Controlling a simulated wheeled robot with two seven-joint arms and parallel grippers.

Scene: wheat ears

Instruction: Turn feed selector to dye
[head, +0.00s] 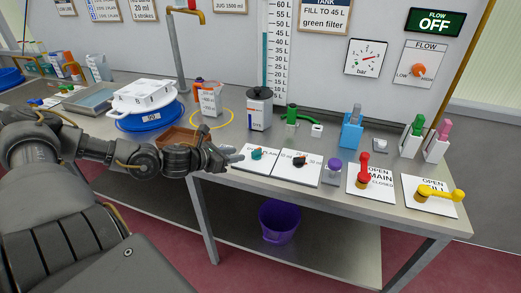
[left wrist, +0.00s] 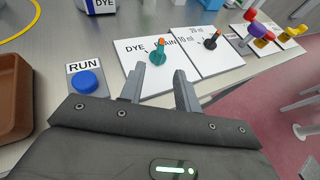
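The feed selector is a teal knob (left wrist: 156,56) with an orange tip, on a white plate (left wrist: 147,80) marked DYE on the left and PLAIN on the right. Its tip is at the PLAIN side and covers part of that word. The knob also shows in the head view (head: 257,154), near the bench's front edge. My left gripper (left wrist: 160,86) is open and empty, its two fingers reaching over the plate just short of the knob, which stands between and beyond the fingertips. In the head view my left gripper (head: 232,155) is left of the knob. My right gripper is out of view.
Right of the selector is a second plate with a black orange-tipped knob (left wrist: 212,40). A blue RUN button (left wrist: 86,81) and brown tray (left wrist: 12,105) lie to the left. A purple knob (head: 333,170), red lever (head: 363,172) and yellow lever (head: 440,193) stand farther right.

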